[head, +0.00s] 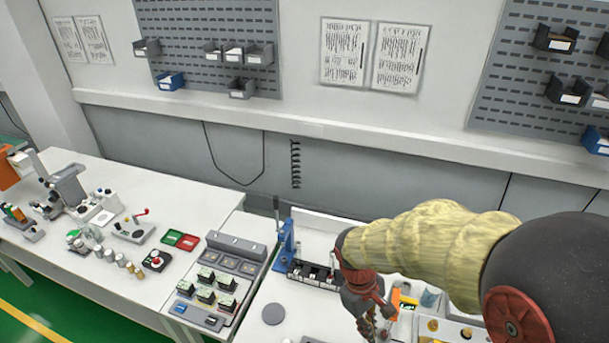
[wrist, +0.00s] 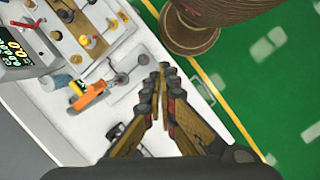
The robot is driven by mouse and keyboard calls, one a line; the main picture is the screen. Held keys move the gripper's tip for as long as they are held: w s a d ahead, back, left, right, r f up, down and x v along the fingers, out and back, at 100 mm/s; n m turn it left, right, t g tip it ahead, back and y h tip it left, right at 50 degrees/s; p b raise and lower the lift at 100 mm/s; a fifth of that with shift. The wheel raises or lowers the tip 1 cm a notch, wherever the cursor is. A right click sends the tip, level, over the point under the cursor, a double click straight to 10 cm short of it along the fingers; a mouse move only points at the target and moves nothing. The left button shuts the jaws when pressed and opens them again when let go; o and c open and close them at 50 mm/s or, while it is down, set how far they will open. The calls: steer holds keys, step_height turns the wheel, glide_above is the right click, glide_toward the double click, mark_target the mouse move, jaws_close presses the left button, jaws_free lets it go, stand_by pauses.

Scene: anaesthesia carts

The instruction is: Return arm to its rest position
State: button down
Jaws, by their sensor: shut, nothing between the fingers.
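My arm reaches in from the right of the head view, with a yellowish sleeve-like link and a dark rounded joint with a red disc. It is bent downward over the white table, and my gripper (head: 368,328) hangs at the bottom edge of that view, partly cut off. In the wrist view my gripper (wrist: 163,72) shows its two brown-and-dark fingers meeting at the tips, with nothing held. The fingertips appear over the edge of the white table (wrist: 118,100), beside the green floor.
An orange-handled tool (wrist: 88,94) and a device with a green display (wrist: 14,48) lie left of the fingers. The head view shows a blue press (head: 287,240), a parts tray (head: 222,277) and a left bench (head: 60,240) with several instruments. Green floor (wrist: 285,90) lies right.

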steer(key=s+d+m+t+y+b, duration=0.2)
steer(key=s+m+t+b, duration=0.4)
steer(key=b, duration=1.5)
steer(key=shift+s+d+f+m+t+b, duration=0.4)
steer(key=shift+s+d+t, duration=0.1)
steer(key=shift+d+t, duration=0.25)
